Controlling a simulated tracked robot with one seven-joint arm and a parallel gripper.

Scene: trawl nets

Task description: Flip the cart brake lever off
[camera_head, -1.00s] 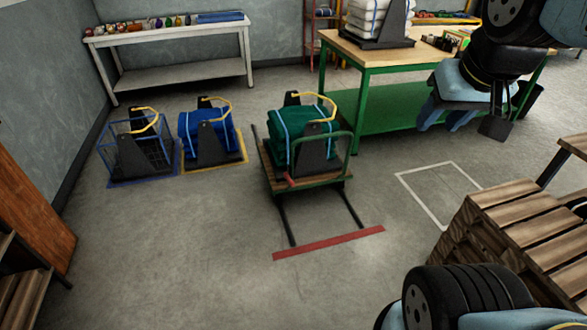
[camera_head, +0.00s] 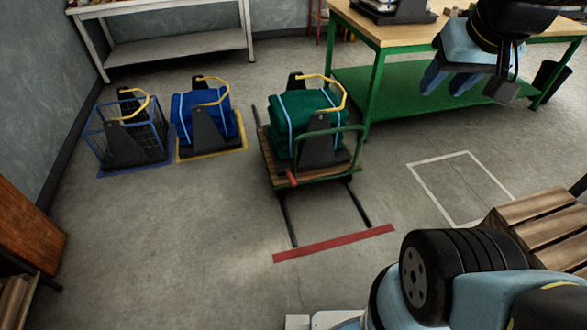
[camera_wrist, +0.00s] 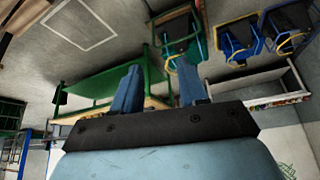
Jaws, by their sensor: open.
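The cart (camera_head: 341,176) is a wooden platform with a green handle rail, standing on dark floor rails. It carries a green bundle (camera_head: 291,112) with blue straps in a dark cradle with a yellow bar. A small red lever (camera_head: 292,178) sits at the cart's near left corner. The cart also shows upside down in the wrist view (camera_wrist: 178,46). My gripper (camera_head: 452,84) hangs at the upper right, in front of the green workbench and well apart from the cart. Its two blue fingers (camera_wrist: 158,90) are spread with nothing between them.
A red stop strip (camera_head: 334,243) crosses the rail ends. A blue bundle (camera_head: 205,118) and a blue wire basket (camera_head: 124,132) stand left of the cart. The green workbench (camera_head: 372,80) is behind right. Wooden pallets (camera_head: 535,228) stand at right. Floor left of the rails is clear.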

